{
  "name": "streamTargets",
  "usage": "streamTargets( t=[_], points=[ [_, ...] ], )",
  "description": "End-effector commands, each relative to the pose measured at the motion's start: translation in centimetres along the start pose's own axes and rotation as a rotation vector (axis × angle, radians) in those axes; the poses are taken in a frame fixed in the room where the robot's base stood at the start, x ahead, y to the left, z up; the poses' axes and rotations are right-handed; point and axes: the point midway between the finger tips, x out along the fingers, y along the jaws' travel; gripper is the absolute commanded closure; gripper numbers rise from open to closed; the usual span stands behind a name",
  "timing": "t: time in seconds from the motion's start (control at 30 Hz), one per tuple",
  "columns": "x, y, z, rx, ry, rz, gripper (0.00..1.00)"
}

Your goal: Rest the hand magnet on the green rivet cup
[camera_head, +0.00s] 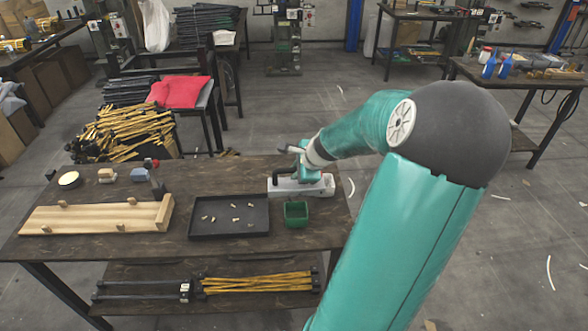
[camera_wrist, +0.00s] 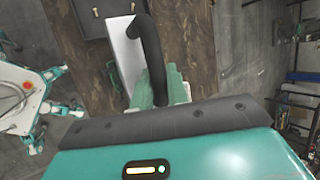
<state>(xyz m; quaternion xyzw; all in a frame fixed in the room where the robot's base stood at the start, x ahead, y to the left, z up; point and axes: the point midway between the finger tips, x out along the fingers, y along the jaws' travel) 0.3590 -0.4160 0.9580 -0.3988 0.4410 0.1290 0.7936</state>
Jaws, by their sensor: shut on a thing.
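The hand magnet (camera_head: 315,187), a pale bar with a black bent handle, is at the right end of the table, just behind the green rivet cup (camera_head: 296,221). In the wrist view, its pale bar (camera_wrist: 122,58) and black handle (camera_wrist: 152,55) show in front of the gripper. My gripper (camera_wrist: 168,88) is shut on the handle; its green fingers are partly hidden behind my wrist housing. I cannot tell whether the bar touches the table.
A black tray (camera_head: 229,233) with several small rivets lies left of the cup. A wooden fixture (camera_head: 95,219), a round tin (camera_head: 69,180) and small blocks (camera_head: 107,175) are farther left. Bundled rods (camera_head: 260,284) lie on the shelf below. A stand with red cloth (camera_head: 180,92) is behind.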

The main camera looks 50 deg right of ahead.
Motion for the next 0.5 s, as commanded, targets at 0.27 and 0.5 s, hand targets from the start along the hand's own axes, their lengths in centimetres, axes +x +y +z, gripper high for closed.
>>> streamTargets(
  t=[0.27, 0.5],
  points=[
    [-0.1, 0.2, -0.1, 0.000, 0.002, 0.004, 1.00],
    [1.4, 1.2, -0.6, 0.001, 0.000, 0.005, 1.00]
  ],
)
